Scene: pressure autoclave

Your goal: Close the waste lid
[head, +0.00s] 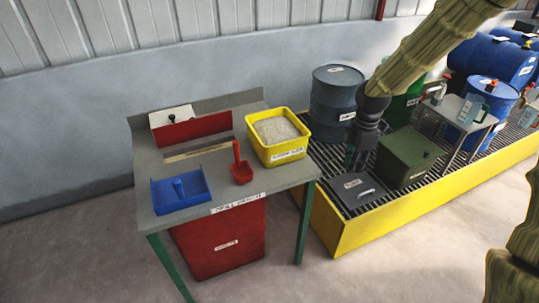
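A red bin (222,245) with a small label stands under the work table; I cannot read the label for certain. Above it, at the back of the table, is a red panel or box (205,127) with a cream top piece (172,117) and dark knob. A pale, narrow slot or strip lies in front of it. I cannot tell which part is the waste lid. My gripper (356,160) hangs pointing down, right of the table, above or just behind a dark grey box (352,194) with a pale handle. Its fingers are dark and small; nothing shows clearly between them.
The table (150,220) holds a blue dustpan-like tray (180,191), a red scoop (241,168) and a yellow tub (279,138) of granules. Right of it, a yellow-edged grating (380,222) carries a grey drum (335,100), a green box (408,157) and blue drums (484,106). The front floor is clear.

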